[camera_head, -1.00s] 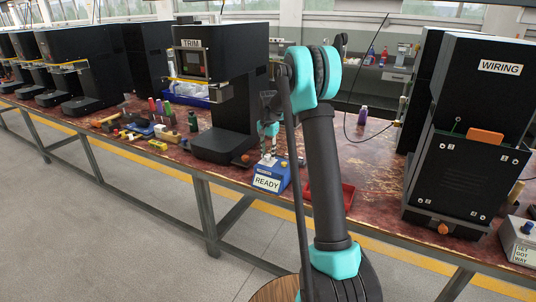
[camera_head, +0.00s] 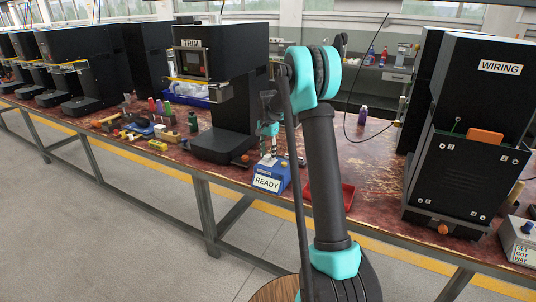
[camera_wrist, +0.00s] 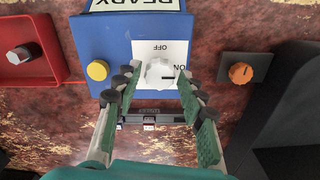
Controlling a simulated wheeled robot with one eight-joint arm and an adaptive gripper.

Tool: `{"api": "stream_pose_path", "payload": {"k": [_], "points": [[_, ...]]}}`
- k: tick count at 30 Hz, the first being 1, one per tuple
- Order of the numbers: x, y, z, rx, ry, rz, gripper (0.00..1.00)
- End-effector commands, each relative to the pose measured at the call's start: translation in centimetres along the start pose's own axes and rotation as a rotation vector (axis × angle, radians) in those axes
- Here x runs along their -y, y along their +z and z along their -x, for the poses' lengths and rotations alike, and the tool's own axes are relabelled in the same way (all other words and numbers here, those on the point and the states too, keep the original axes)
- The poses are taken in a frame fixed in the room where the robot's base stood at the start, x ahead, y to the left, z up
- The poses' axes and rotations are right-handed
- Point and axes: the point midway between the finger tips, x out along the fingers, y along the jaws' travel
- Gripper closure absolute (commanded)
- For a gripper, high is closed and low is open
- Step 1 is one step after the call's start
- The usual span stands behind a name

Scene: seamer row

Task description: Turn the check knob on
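A blue box (camera_head: 270,172) labelled READY stands near the front edge of the bench; it fills the upper middle of the wrist view (camera_wrist: 100,45). On it is a white knob (camera_wrist: 159,71) on a white plate marked OFF and ON, upside down in that view. The knob's exact setting is hard to tell. A yellow button (camera_wrist: 97,70) sits left of it. My gripper (camera_wrist: 155,88) is open, with its green-padded fingers apart on either side of the knob. No contact is visible. In the head view, my gripper (camera_head: 268,140) is above the box.
A red tray (camera_wrist: 45,75) with a grey knob-like part lies left in the wrist view. An orange knob (camera_wrist: 241,73) on a dark base is at right, near a black machine. The TRIM machine (camera_head: 215,80) and WIRING machine (camera_head: 470,130) flank the box in the head view.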

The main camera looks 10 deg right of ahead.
Motion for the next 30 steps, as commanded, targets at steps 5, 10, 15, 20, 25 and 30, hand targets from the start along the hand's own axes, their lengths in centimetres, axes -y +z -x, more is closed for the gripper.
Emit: {"api": "stream_pose_path", "payload": {"k": [5,10,15,20,25,30], "points": [[0.0,0.0,0.0,0.0,0.0,0.0,0.49],[0.0,0.0,0.1,0.0,0.001,0.001,0.49],[0.0,0.0,1.4,0.001,0.001,0.001,0.49],[0.0,0.0,4.4,0.0,0.001,0.001,0.49],[0.0,0.0,7.9,0.0,0.0,0.001,0.49],[0.0,0.0,10.5,0.0,0.0,0.0,0.49]]}}
